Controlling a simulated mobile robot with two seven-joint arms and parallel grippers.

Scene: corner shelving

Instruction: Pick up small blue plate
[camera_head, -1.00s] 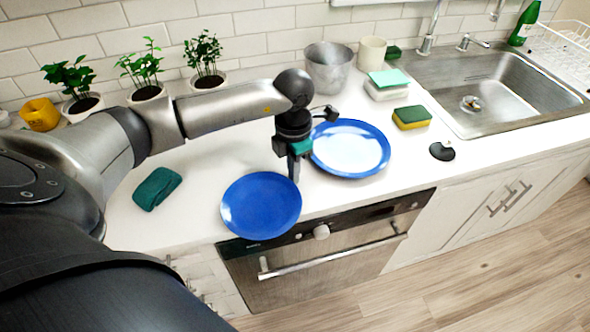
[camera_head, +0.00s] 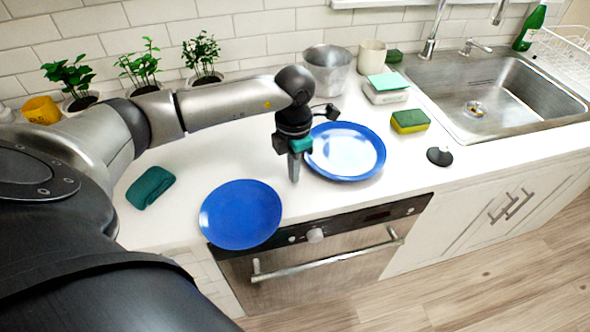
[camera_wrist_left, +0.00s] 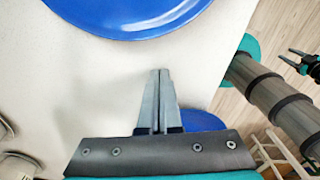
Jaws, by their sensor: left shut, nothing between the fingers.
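The small blue plate (camera_head: 240,215) lies on the white counter, its near rim reaching over the front edge above the oven. A larger plate (camera_head: 345,152) with a blue rim and a bright middle lies to its right. My left gripper (camera_head: 294,178) points down between the two plates, shut and empty, apart from the small plate's right rim. In the wrist view the shut fingers (camera_wrist_left: 160,75) are over bare counter. A blue plate shows at the top (camera_wrist_left: 135,18), and more blue is partly hidden behind the gripper. My right gripper (camera_wrist_left: 300,62) shows small at the right.
A teal cloth or sponge (camera_head: 150,187) lies left of the small plate. Potted plants (camera_head: 203,60) line the wall. A metal pot (camera_head: 328,70), sponges (camera_head: 410,121) and the sink (camera_head: 490,95) are beyond the larger plate.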

